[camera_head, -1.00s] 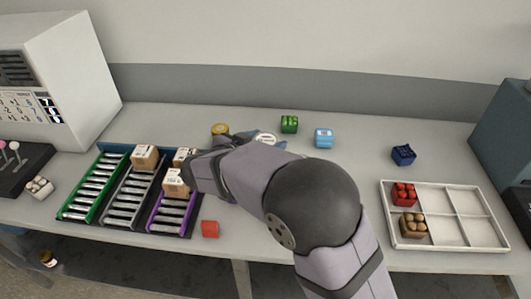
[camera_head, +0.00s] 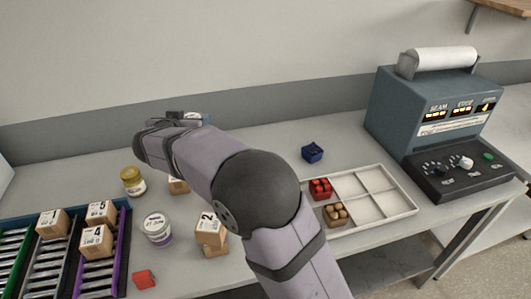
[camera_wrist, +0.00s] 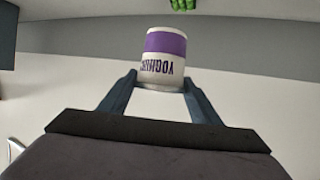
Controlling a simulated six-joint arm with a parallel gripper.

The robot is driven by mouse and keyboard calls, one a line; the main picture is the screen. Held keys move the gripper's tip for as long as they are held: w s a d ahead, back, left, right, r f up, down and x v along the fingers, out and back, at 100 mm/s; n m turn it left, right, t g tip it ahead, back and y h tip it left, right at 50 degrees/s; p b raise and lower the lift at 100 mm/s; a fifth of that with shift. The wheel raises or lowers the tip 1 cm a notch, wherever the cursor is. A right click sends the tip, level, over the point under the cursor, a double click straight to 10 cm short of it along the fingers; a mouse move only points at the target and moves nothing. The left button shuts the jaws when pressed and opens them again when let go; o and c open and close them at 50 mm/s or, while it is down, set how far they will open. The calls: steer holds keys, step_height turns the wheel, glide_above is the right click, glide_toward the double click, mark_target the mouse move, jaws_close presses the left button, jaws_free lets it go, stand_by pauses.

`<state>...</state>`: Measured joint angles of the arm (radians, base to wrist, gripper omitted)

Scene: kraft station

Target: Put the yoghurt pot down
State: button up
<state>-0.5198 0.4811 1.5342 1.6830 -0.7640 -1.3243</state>
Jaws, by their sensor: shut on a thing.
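The yoghurt pot (camera_wrist: 163,62), white with a purple band and upside-down lettering in the wrist view, is between the two fingers of my gripper (camera_wrist: 160,82). My gripper is shut on it. I cannot tell whether the pot touches the table. A second white-lidded pot (camera_head: 157,228) with a date label and purple at its base stands on the table in front of my arm.
A yellow-lidded jar (camera_head: 133,181) and box 2 (camera_head: 210,226) stand near my arm. Coloured lanes (camera_head: 70,273) with numbered boxes are at left. A red cube (camera_head: 144,279) lies in front. A white divided tray (camera_head: 392,186) and dark blue cube (camera_head: 312,152) are right.

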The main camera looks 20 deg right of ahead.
steer(key=w+d+n+y+p, duration=0.2)
steer(key=w+d+y, duration=0.1)
steer(key=w+d, duration=0.5)
steer(key=s+d+f+p, duration=0.1)
steer(key=d+f, duration=0.2)
steer(key=d, duration=0.5)
steer(key=s+d+f+p, duration=0.1)
steer(key=d+f, duration=0.2)
steer(key=d, duration=0.5)
steer(key=shift+n+t, duration=0.3)
steer(key=shift+n, duration=0.1)
steer(key=shift+w+a+f+p, duration=0.1)
steer(key=shift+f+p, duration=1.1)
steer(key=shift+f, duration=3.8)
steer(key=shift+f, duration=0.15)
steer(key=o, duration=0.8)
steer(key=shift+f, duration=0.1)
steer(key=o, duration=0.4)
steer(key=shift+o, duration=0.2)
